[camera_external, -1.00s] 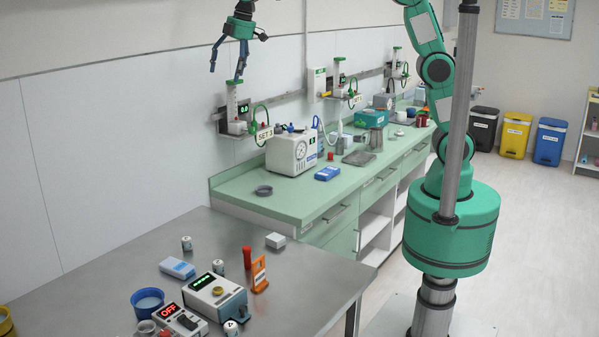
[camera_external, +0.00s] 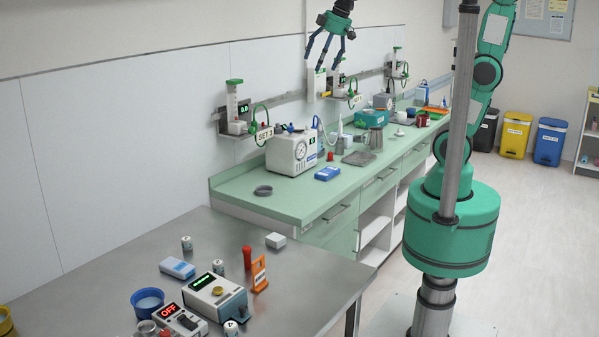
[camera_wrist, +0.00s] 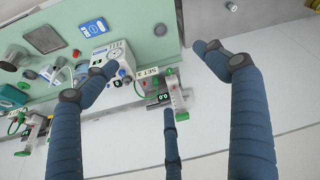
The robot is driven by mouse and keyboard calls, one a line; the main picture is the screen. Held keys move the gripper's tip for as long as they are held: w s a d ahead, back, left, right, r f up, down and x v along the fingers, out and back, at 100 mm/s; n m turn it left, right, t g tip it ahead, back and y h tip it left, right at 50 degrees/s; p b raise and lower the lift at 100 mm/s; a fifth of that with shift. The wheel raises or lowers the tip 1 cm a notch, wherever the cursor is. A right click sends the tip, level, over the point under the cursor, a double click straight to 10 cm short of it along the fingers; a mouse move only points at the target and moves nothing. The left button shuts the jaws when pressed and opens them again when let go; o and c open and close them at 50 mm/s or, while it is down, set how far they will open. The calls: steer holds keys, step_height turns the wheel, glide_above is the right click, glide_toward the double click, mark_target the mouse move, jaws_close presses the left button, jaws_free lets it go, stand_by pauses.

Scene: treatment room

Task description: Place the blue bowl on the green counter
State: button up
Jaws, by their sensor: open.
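The blue bowl (camera_external: 147,301) stands upright on the grey metal table at the lower left in the external view, with something pale inside it. The green counter (camera_external: 285,205) runs along the wall behind that table, and part of its top shows in the wrist view (camera_wrist: 160,50). My gripper (camera_external: 328,62) is open and empty, high in the air near the wall above the counter, far from the bowl. Its blue fingers spread apart in the wrist view (camera_wrist: 165,100). The bowl is not in the wrist view.
The metal table (camera_external: 120,265) also bears a device reading OFF (camera_external: 180,320), a grey meter (camera_external: 215,297) and an orange holder (camera_external: 259,274). The counter's near end is mostly clear.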

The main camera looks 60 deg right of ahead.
steer(key=s+d+f+m, duration=0.2)
steer(key=s+d+f, duration=0.3)
steer(key=s, duration=0.4)
steer(key=s+d+f+m+t+h, duration=0.1)
steer(key=s+d+f+m, duration=0.2)
steer(key=s, duration=0.7)
step_height(320, 180, down, 3)
steer(key=shift+d+m, duration=0.3)
steer(key=shift+d, duration=0.9)
steer(key=shift+o, duration=0.3)
steer(key=shift+o, duration=0.9)
steer(key=shift+r, duration=0.1)
